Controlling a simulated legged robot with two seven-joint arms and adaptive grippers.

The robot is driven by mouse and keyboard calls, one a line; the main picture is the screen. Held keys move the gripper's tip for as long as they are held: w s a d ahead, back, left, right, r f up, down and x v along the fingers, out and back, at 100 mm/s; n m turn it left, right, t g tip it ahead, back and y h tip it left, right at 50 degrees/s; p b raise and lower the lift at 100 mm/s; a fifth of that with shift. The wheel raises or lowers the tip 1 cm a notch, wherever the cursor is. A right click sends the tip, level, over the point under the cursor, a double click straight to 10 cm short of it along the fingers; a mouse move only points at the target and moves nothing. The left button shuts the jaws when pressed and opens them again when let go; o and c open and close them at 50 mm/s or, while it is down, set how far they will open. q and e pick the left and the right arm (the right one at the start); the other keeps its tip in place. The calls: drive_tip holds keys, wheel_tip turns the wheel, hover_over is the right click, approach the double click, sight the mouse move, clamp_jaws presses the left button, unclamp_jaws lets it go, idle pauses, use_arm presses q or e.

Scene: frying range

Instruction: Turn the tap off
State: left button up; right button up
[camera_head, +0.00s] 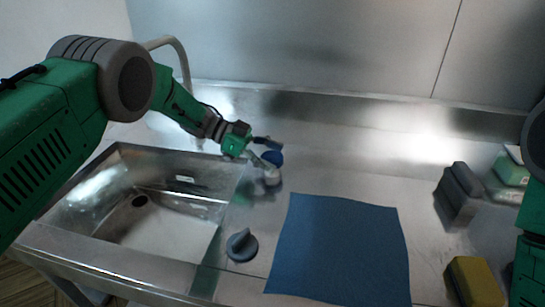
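The tap's pale curved spout (182,60) rises behind my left arm; its lower part is hidden, and I see no water stream. A grey knob (242,246) sits nearer the front, beside the sink. My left gripper (267,150) is at the blue-topped knob, its fingers apart, one above and one at its left side; I cannot tell whether they touch it. My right arm shows only at the right edge; its gripper is out of view.
The steel sink (232,200) with a dark drain lies on the left. A blue cloth (340,250) lies flat on the counter. A dark grey block (458,193), a yellow sponge (474,282) and a green-and-white item (511,168) are on the right. A steel wall stands behind.

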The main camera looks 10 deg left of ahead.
sight(247, 168)
use_arm(q)
drive_tip(key=shift+a, duration=0.1)
drive_tip(key=v, duration=0.7)
drive_tip(key=shift+a, duration=0.25)
drive_tip(key=shift+d, duration=0.1)
